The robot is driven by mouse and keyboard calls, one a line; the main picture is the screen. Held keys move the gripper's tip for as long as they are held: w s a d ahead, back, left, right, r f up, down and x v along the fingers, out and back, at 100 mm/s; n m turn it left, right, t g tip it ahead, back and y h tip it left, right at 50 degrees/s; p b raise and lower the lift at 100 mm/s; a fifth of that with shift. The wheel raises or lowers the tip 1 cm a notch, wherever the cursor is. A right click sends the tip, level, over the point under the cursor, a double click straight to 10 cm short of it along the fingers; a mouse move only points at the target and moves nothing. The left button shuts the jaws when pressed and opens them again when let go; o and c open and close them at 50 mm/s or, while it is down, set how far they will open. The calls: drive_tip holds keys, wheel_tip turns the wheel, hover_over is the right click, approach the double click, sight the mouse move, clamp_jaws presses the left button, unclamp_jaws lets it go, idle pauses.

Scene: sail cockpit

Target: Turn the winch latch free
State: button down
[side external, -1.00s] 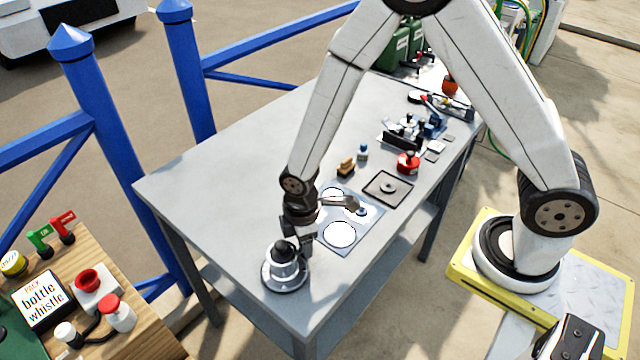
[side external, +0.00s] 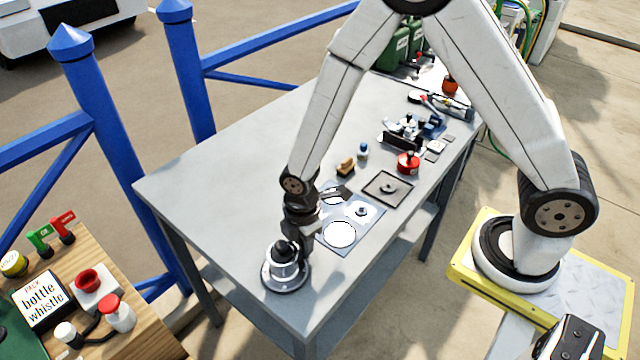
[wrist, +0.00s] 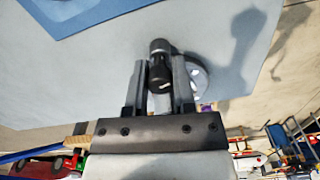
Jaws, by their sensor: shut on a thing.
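The winch (side external: 270,275) is a silver drum on a round base at the near corner of the grey table. A black piece (side external: 283,247) on its top appears to be the latch. My gripper (side external: 298,240) reaches down to the winch top from above. In the wrist view, my gripper (wrist: 161,72) is shut on the black, rounded latch (wrist: 160,48), which lies between the two fingers. Part of the winch's round base (wrist: 200,78) shows behind the right finger. The fingers hide much of the winch body.
A pale blue panel with white discs (side external: 352,232) lies just beyond the winch. A dark square tray (side external: 387,188), a red can (side external: 408,163) and a brush (side external: 345,167) stand farther back. The table's left side (side external: 220,170) is clear. Blue railings (side external: 110,160) stand beyond it.

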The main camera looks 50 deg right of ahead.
drive_tip(key=shift+a+n, duration=0.1)
drive_tip(key=shift+n, duration=7.1)
drive_tip(key=c, duration=0.8)
unclamp_jaws()
